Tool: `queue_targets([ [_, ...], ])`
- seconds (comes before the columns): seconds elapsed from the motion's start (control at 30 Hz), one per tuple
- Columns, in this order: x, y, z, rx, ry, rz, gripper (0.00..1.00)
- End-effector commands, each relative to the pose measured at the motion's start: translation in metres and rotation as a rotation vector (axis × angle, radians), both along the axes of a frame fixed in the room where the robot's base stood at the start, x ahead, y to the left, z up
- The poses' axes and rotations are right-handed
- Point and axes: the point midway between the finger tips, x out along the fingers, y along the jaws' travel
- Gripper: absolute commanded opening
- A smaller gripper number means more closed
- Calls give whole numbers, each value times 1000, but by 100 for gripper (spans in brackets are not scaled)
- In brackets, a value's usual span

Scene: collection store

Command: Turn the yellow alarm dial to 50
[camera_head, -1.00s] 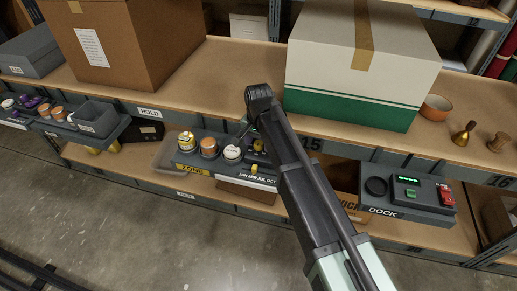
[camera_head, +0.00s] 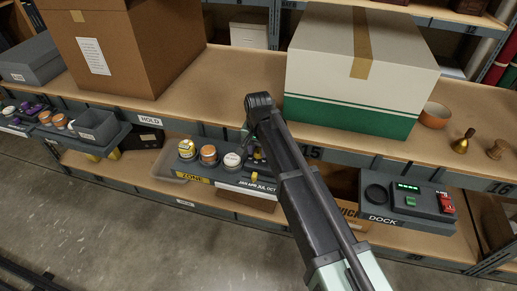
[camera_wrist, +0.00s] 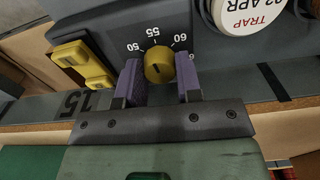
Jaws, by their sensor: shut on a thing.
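In the wrist view the yellow alarm dial (camera_wrist: 158,66) sits on a dark grey panel, under printed marks 50, 55 and 60 that run from left to right. My gripper (camera_wrist: 160,75) has its two purple fingers on either side of the dial, shut on it. A dark pointer mark shows on the dial face, but I cannot tell surely which number it points to. In the head view my arm hides most of the dial and the fingers.
A round white trap label (camera_wrist: 245,12) is at upper right. In the head view, several round pots (camera_head: 208,154) stand beside my wrist. A white and green box (camera_head: 350,85) stands on the shelf above; a dock unit (camera_head: 410,205) is right.

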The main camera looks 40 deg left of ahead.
Motion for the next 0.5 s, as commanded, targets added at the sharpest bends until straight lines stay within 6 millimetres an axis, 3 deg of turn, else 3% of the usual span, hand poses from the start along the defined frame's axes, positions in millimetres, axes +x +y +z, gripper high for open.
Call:
queue_targets([
  [0.5, 0, 0, 0, 0, 0, 424, 9],
])
